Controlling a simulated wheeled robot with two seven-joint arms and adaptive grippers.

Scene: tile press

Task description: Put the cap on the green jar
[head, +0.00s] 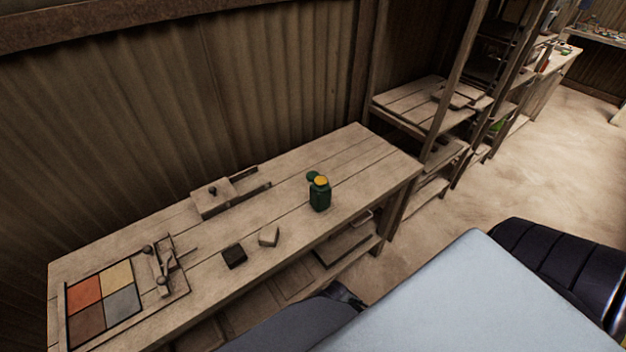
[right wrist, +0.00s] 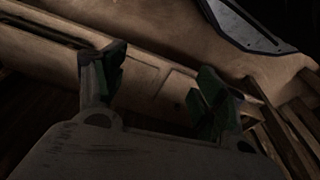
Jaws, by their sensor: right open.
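The green jar (head: 320,197) stands upright on the wooden workbench, right of its middle. Its top shows yellow, with no cap over it. A small dark green round piece (head: 312,175), which looks like the cap, is just behind and left of the jar's top; I cannot tell whether it touches the jar. My right gripper (right wrist: 160,82) is open and empty in the right wrist view, its two fingers spread apart. Neither jar nor cap shows in that view. My left gripper is not in view.
The workbench (head: 385,158) stands against a corrugated wall. It holds a coloured tile panel (head: 122,303), a lever press (head: 163,268), a wooden block tool (head: 212,197), a dark tile (head: 234,256) and a pale tile (head: 269,236). Shelves (head: 410,105) stand at right. The bench's right end is clear.

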